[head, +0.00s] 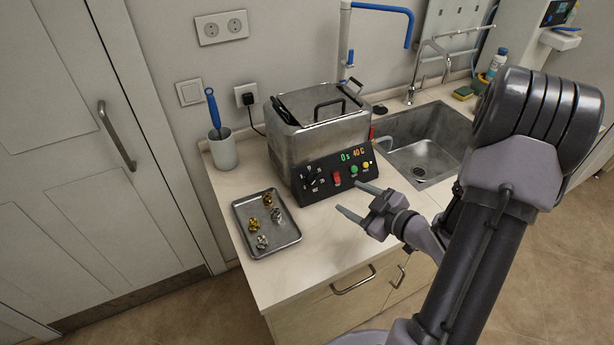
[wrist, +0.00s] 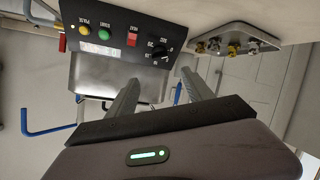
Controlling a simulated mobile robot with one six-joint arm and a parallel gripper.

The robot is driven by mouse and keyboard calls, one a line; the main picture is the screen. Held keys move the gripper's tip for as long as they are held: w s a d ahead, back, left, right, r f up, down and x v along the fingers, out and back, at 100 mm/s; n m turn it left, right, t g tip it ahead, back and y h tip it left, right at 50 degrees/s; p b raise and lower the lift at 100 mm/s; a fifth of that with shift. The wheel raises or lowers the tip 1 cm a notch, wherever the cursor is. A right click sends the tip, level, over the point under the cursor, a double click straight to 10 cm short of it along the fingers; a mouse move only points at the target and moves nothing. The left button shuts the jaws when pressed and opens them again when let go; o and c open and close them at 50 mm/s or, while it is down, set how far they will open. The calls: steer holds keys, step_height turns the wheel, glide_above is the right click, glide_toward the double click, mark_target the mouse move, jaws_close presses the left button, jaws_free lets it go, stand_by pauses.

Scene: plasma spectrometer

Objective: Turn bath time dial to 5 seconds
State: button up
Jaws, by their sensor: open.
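The ultrasonic bath (head: 322,135) is a steel box with a lid, standing on the counter. Its black front panel bears the bath time dial (head: 313,179), a red switch, green and yellow buttons, and a display reading 0 s and 40 C. In the wrist view the dial (wrist: 160,52) is a black knob with white markings around it, just beyond the fingers; its exact pointer setting is too small to read. My gripper (head: 354,200) is open and empty in front of the panel, to the right of the dial, apart from it. Its two fingers also show in the wrist view (wrist: 158,90).
A metal tray (head: 291,238) with several small gold and silver parts lies left of the bath. A cup (head: 223,152) with a blue-handled tool stands behind it. A sink (head: 425,150) with faucets is to the right. The counter front is clear.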

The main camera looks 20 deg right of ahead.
mark_target(317, 181)
steer(key=b+x, duration=0.2)
steer(key=x, duration=1.2)
steer(key=shift+w+f+b, duration=0.15)
steer(key=shift+w+b, duration=0.2)
steer(key=shift+w, duration=0.05)
jaws_close()
